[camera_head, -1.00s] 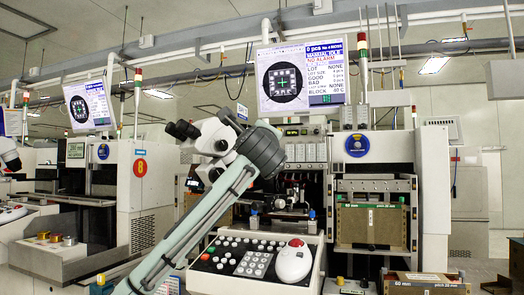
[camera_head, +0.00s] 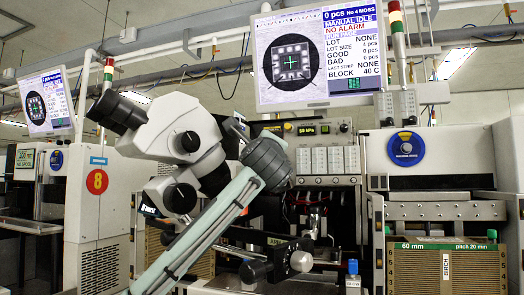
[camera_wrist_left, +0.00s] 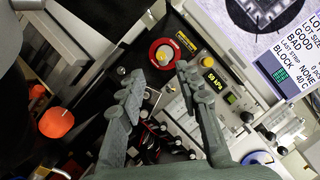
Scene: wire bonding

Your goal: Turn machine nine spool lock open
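The machine under the large monitor (camera_head: 315,60) stands right of the machine marked 8; no number nine is readable on it. In the left wrist view a red-ringed round part with a pale centre (camera_wrist_left: 163,52) sits on the black panel beside a yellow label. It looks like the spool lock, but its setting cannot be read. I cannot make it out in the head view. My left gripper (camera_wrist_left: 160,72) is open and empty, its two grey-green fingers spread below and around the line to that part, not visibly touching it. My right gripper is not in view.
A white microscope with black eyepieces (camera_head: 180,140) stands close to my left arm. A pressure display (camera_wrist_left: 211,79) and small knobs lie right of the fingers. The machine marked 8 (camera_head: 97,181) is at left. A green-topped magazine (camera_head: 447,262) is at lower right.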

